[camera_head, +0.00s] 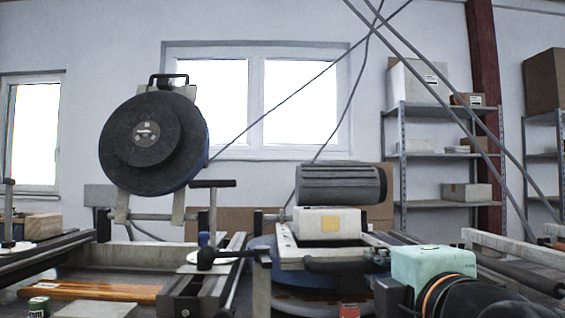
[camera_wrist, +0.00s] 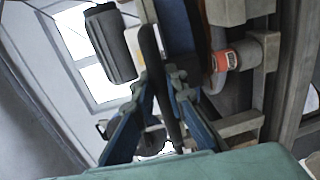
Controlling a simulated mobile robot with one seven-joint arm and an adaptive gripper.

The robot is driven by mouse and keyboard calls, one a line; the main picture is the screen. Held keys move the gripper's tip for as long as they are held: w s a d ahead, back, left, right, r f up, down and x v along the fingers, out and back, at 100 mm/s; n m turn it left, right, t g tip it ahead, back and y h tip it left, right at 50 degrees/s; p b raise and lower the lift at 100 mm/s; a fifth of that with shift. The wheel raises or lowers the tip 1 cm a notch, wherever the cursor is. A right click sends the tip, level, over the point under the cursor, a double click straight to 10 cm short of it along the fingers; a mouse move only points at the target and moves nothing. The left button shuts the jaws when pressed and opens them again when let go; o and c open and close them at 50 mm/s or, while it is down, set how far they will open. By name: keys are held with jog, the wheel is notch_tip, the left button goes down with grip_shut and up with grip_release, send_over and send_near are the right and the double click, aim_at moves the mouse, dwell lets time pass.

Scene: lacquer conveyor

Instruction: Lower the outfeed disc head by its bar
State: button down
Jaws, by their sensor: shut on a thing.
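One disc head stands at the right of centre in the head view, with a ribbed grey motor (camera_head: 341,184) on a white housing (camera_head: 328,223). Its blue disc (camera_head: 300,292) is below, about level and partly hidden by the frame. A dark bar (camera_head: 335,265) runs along its front. My gripper (camera_head: 378,259) is at the right end of this bar, its fingers mostly hidden there. In the wrist view the blue fingers of my gripper (camera_wrist: 162,82) close around a dark bar (camera_wrist: 170,110), beside the motor (camera_wrist: 110,42). I cannot read which head is the outfeed one.
Another disc head (camera_head: 152,142) stands tilted up at the left, its dark disc facing me and a black handle on top. Conveyor rails (camera_head: 205,282) and a T-handled post (camera_head: 212,205) lie between. Shelves (camera_head: 445,160) with boxes stand behind at the right.

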jog(key=shift+d+r, duration=0.15)
jog(key=shift+d, duration=0.1)
jog(key=shift+w+d+f, duration=0.1)
jog(key=shift+d+f, duration=0.15)
jog(key=shift+f, duration=0.4)
jog(key=shift+w+d+f, duration=0.1)
jog(key=shift+d+f, duration=0.1)
jog(key=shift+f, duration=0.4)
jog(key=shift+f, duration=1.1)
jog(key=c, duration=1.9)
grip_release()
